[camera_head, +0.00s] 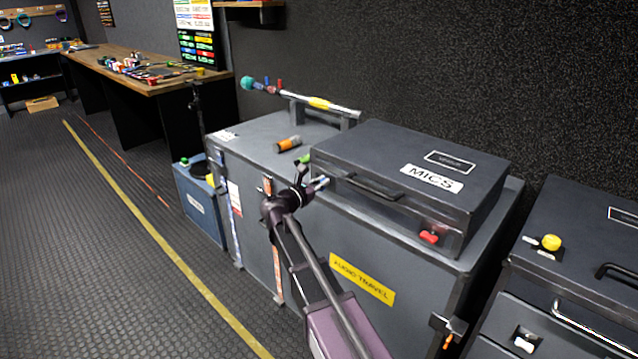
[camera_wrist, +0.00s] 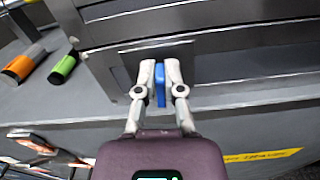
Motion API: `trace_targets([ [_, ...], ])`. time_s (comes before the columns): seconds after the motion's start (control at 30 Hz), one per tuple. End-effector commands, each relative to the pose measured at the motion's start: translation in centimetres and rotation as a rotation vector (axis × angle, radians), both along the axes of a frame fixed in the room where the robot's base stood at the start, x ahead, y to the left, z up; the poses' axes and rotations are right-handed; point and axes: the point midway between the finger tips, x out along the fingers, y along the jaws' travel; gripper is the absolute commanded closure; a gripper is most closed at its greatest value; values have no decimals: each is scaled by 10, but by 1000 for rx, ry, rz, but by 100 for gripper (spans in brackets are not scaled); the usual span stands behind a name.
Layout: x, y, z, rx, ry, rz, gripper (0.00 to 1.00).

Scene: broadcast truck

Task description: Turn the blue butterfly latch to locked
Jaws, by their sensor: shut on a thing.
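My gripper (camera_wrist: 160,82) is shut on the blue butterfly latch (camera_wrist: 160,85) on the front face of a dark case, seen in the wrist view. The latch shows as a narrow upright blue strip between the two grey fingers. In the head view my gripper (camera_head: 322,183) reaches the left end of the front of the case labelled MICS (camera_head: 450,150). The latch is mostly hidden there by the fingers. A red latch (camera_head: 429,237) sits at the right end of the same front face.
The MICS case lies on a larger grey trunk (camera_head: 255,140) with a yellow AUDIO TRAVEL label (camera_head: 361,279). An orange-and-black cylinder (camera_head: 287,144) and a green-and-black one (camera_wrist: 63,68) lie left of the case. Another case (camera_head: 590,230) with a yellow knob stands at right.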

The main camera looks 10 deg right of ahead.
Motion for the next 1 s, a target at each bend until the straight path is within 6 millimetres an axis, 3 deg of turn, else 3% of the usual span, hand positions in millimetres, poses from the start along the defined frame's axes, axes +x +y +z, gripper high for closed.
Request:
trace_targets([
  [0.37, -3, -5, -4, 93, -111, -6, 100],
  [1.0, -7, -10, -8, 425, -572, -7, 100],
])
